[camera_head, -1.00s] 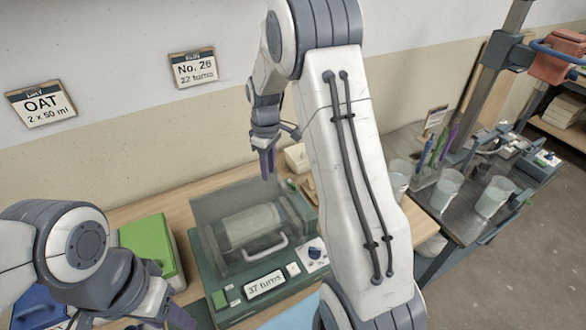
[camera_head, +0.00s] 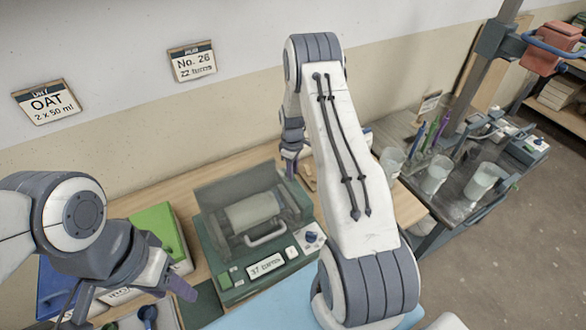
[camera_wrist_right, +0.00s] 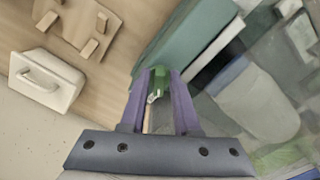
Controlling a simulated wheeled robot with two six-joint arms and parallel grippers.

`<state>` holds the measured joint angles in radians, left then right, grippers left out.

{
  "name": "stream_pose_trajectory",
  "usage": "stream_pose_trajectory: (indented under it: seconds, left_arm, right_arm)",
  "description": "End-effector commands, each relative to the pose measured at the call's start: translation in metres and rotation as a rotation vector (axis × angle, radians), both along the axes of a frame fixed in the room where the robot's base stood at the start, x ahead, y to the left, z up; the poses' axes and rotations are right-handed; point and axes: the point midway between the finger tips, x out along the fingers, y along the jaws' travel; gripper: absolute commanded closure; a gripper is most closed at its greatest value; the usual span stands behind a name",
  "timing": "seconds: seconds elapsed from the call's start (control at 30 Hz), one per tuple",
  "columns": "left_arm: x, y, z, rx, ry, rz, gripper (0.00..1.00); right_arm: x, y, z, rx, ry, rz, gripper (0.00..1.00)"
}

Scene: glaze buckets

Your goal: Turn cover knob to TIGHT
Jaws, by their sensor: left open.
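A green-based machine (camera_head: 226,270) with a clear cover over a pale drum (camera_head: 250,212) stands on the bench. Its front reads "37 turns". A blue knob (camera_head: 312,237) sits on a white plate at its front right; its setting is too small to read. My right gripper (camera_head: 291,168) points down by the machine's back right corner. In the right wrist view its purple fingers (camera_wrist_right: 161,85) are apart, with something green between or behind the tips; whether they grip it is unclear. My left gripper (camera_head: 180,292) is open and empty, left of and in front of the machine.
A green-lidded box (camera_head: 155,225) stands left of the machine. A white handled block (camera_wrist_right: 45,80) and a wooden piece (camera_wrist_right: 85,22) lie on the bench. Cups (camera_head: 436,177) stand on the right-hand table. My right arm passes close to the machine's right side.

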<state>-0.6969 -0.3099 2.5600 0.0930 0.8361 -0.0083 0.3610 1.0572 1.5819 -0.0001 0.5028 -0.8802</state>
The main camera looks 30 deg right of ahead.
Motion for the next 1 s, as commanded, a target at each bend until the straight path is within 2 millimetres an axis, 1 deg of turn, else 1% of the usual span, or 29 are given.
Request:
stream_pose_trajectory:
  seconds: [0.1,0.33,0.37,0.4,0.43,0.77,1.0]
  left_arm:
    - [0.000,0.000,0.002,0.000,0.000,0.000,0.50]
    - [0.000,0.000,0.002,0.000,0.000,0.000,0.50]
    - [0.000,0.000,0.002,0.000,0.000,0.000,0.50]
    - [0.000,0.000,0.002,0.000,0.000,0.000,0.50]
    - [0.000,0.000,0.002,0.000,0.000,0.000,0.50]
    - [0.000,0.000,-0.002,0.000,0.000,0.000,0.50]
    - [0.000,0.000,-0.014,0.000,0.000,0.001,0.50]
  right_arm:
    - [0.000,0.000,-0.004,0.000,0.000,0.000,0.70]
    - [0.000,0.000,-0.005,0.000,-0.001,0.000,0.70]
    - [0.000,0.000,-0.005,0.000,-0.001,0.000,0.78]
    - [0.000,0.000,-0.005,0.000,-0.001,0.000,0.93]
    - [0.000,0.000,-0.005,0.000,-0.001,0.000,1.00]
    - [0.000,0.000,-0.006,0.000,-0.001,-0.024,1.00]
    - [-0.001,0.001,-0.007,-0.001,0.000,-0.144,1.00]
